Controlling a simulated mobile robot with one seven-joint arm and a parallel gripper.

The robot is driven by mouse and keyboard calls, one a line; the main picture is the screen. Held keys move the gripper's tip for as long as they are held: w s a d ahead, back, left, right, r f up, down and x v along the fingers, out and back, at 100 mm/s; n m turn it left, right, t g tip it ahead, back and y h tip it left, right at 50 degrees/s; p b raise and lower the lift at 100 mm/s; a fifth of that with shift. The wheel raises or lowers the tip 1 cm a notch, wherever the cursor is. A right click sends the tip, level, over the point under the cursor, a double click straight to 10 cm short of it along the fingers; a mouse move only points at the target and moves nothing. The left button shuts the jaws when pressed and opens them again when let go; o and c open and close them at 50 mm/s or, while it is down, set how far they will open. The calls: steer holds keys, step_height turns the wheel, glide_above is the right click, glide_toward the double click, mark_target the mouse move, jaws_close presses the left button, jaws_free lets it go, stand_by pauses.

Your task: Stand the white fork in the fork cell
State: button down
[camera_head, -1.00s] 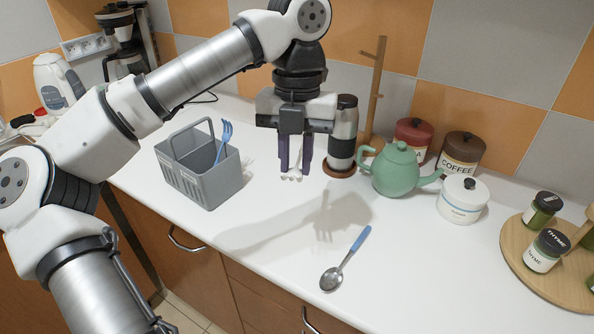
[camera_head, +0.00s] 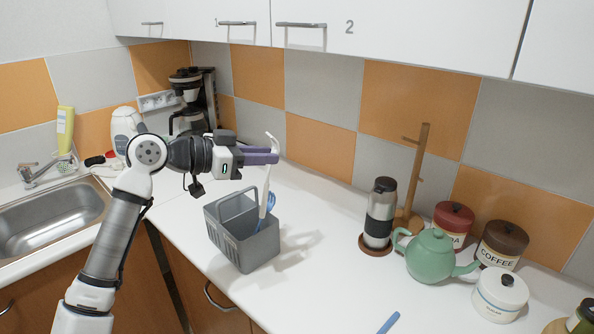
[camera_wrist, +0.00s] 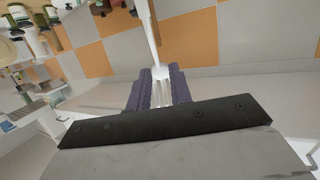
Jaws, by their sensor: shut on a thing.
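The white fork (camera_head: 265,190) is in my gripper (camera_head: 262,156), which is shut on it near the tines. The gripper lies sideways above the grey cutlery caddy (camera_head: 258,250). The fork is nearly upright, slightly tilted, with its tines up and its handle down. Its lower end shows at the caddy's right-hand compartment, beside a blue fork (camera_head: 271,203); I cannot tell how deep it reaches or whether it touches anything. In the wrist view the white fork (camera_wrist: 148,30) runs away from between the dark fingers. The cell labels are not readable.
A steel-banded flask (camera_head: 380,215), a wooden mug stand (camera_head: 418,180), a green teapot (camera_head: 430,258) and canisters stand to the right. A blue-handled spoon (camera_head: 389,322) lies at the front edge. Counter between caddy and flask is clear. A coffee maker (camera_head: 190,100) stands behind.

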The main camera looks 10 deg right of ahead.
steer(key=w+a+r+n+t+p, duration=0.1)
steer(key=w+a+r+n+t, duration=0.1)
steer(key=w+a+n+t, duration=0.4)
step_height(320, 180, down, 17)
steer(key=s+a+m+b, duration=0.2)
steer(key=b, duration=0.1)
stand_by(1.1)
steer(key=shift+a, duration=0.1)
steer(key=c, duration=1.2)
jaws_free()
